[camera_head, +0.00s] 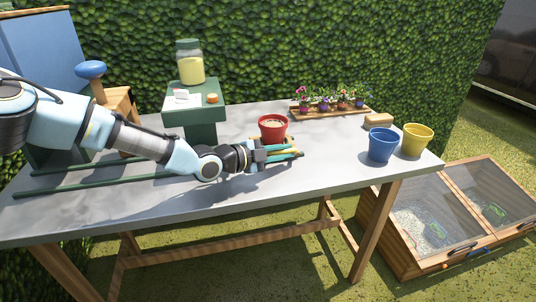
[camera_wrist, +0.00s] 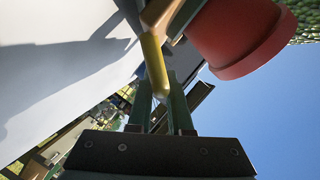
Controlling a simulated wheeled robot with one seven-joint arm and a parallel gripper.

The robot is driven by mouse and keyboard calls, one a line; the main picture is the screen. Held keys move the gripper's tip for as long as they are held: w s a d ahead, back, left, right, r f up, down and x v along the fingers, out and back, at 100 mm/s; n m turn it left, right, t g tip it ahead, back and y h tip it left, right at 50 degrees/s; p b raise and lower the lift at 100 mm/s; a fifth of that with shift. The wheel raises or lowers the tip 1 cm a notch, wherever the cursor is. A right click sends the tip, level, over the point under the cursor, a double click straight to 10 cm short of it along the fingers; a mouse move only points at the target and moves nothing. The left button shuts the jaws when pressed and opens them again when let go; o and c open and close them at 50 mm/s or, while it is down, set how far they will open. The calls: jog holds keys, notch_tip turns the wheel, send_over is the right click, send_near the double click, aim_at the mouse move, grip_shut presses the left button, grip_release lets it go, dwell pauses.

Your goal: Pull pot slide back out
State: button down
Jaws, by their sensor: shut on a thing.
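The pot slide (camera_wrist: 160,15) is a small wooden carriage with a yellow handle (camera_wrist: 154,62). The pot also shows large in the wrist view (camera_wrist: 238,35). My gripper (camera_head: 296,154) is at the near side of the pot, low over the table. Its fingers (camera_wrist: 163,92) are shut on the yellow handle. In the head view the fingers and wrist hide much of the slide.
Dark green rails (camera_head: 85,186) run along the table's left part. A green stand (camera_head: 193,108) bears a jar (camera_head: 190,65). A flower tray (camera_head: 333,111) lies at the back. A blue pot (camera_head: 382,146) and a yellow pot (camera_head: 416,140) stand at the right end.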

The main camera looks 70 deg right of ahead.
jog(key=shift+s+d, duration=0.2)
jog(key=shift+s, duration=0.15)
jog(key=shift+r, duration=0.1)
jog(key=c, duration=0.8)
grip_release()
jog(key=shift+s+d, duration=0.1)
jog(key=shift+c, duration=0.2)
jog(key=shift+w+a, duration=0.3)
jog(key=shift+w, duration=0.1)
jog(key=b+v, duration=0.1)
jog(key=v, duration=0.9)
jog(key=shift+b, duration=0.35)
jog(key=shift+s, duration=0.1)
